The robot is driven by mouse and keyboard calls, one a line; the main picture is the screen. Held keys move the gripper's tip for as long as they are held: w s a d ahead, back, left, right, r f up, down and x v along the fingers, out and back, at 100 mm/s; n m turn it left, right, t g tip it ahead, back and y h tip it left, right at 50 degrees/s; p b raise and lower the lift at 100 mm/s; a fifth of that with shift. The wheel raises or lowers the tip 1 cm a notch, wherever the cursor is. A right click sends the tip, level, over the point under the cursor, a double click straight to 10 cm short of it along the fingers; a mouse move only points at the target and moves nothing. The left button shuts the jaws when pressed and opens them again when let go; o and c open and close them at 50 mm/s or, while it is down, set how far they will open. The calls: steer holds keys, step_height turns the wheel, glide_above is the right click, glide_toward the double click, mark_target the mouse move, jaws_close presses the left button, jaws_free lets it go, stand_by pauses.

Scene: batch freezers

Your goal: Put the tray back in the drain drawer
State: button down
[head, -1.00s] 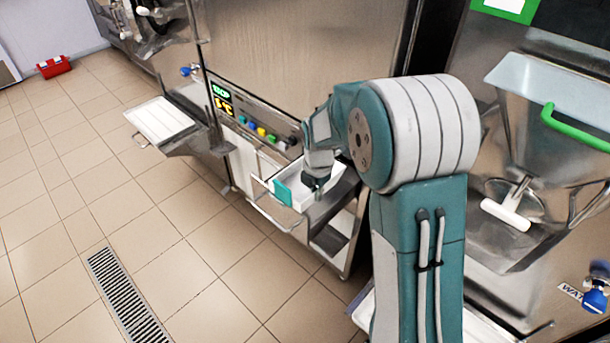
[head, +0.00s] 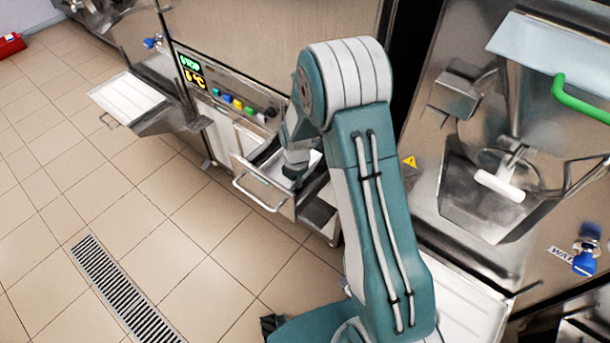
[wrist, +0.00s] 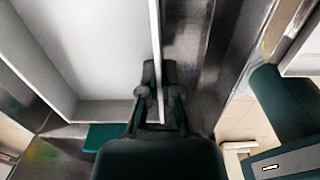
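The white tray (wrist: 85,60) fills the left of the wrist view, with a teal piece (wrist: 105,137) at its near end. My gripper (wrist: 160,85) has its two fingers closed on either side of the tray's thin side wall. In the head view the drain drawer (head: 258,186) stands pulled out below the machine's button panel. My gripper (head: 294,172) is down at the drawer's opening. Only a small white part of the tray (head: 316,158) shows there. The arm and drawer front hide the rest, so I cannot tell whether the tray rests on the drawer's bottom.
Coloured buttons (head: 238,105) sit above the drawer. Another white tray (head: 127,97) sits on a shelf at the left. A floor grate (head: 120,290) lies in front. A machine with a green handle (head: 580,100) stands close on the right. The tiled floor before the drawer is free.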

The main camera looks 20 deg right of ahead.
mark_target(305, 177)
steer(key=shift+f, duration=0.35)
steer(key=d, duration=0.1)
steer(key=w+d, duration=0.2)
steer(key=shift+w+d+f, duration=0.2)
steer(key=shift+f, duration=0.4)
steer(key=c, duration=0.8)
jaws_free()
steer(key=shift+a+f, duration=0.1)
